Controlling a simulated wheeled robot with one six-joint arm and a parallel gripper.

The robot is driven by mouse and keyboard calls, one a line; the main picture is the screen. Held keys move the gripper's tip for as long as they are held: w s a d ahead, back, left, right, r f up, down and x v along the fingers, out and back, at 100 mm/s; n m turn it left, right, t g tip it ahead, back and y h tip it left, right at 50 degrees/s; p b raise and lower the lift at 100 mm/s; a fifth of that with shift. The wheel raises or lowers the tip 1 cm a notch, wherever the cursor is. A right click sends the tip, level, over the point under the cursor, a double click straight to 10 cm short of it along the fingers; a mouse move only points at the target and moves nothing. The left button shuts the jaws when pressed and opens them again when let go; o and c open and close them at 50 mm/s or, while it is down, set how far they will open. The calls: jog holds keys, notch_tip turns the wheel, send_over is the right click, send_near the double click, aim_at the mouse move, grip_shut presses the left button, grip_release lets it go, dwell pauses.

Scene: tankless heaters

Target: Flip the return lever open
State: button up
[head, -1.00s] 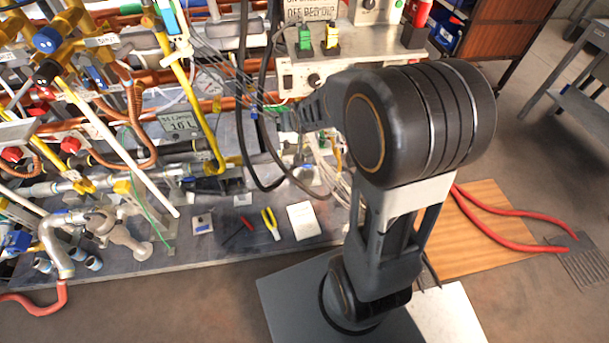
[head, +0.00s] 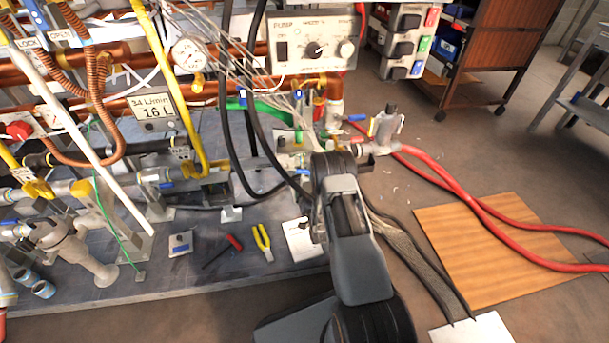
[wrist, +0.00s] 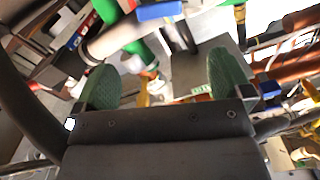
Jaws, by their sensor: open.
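My gripper (wrist: 160,72) is open in the wrist view, with its two green-padded fingers spread and nothing seen held between them. A blue lever (wrist: 160,11) lies across a pale pipe at the top of that view, beyond the fingertips and near a green pipe (wrist: 128,42). I cannot tell whether this is the return lever, and no label on it can be read. In the head view my arm reaches toward the pipework at the right end of the bench, and its own links hide the gripper there.
A control box (head: 312,40) with knobs stands above the pipes. Black hoses (head: 226,120) hang close to my arm. Red hoses (head: 465,190) run right over the floor and a wooden board (head: 490,262). Yellow-handled pliers (head: 262,243) lie on the bench (head: 150,285).

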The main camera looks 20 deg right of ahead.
aim_at(305, 171)
jog(key=w+b, duration=0.1)
jog(key=w, duration=0.2)
jog(key=w+d+b, duration=0.1)
jog(key=w+b, duration=0.1)
jog(key=w, duration=0.2)
jog(key=w+d+b, duration=0.1)
jog(key=w, duration=0.3)
jog(key=shift+d+f, duration=0.1)
jog(key=shift+w+d+b, duration=0.15)
jog(key=shift+w+b, duration=0.2)
jog(key=shift+w, duration=0.45)
jog(key=shift+c, duration=0.3)
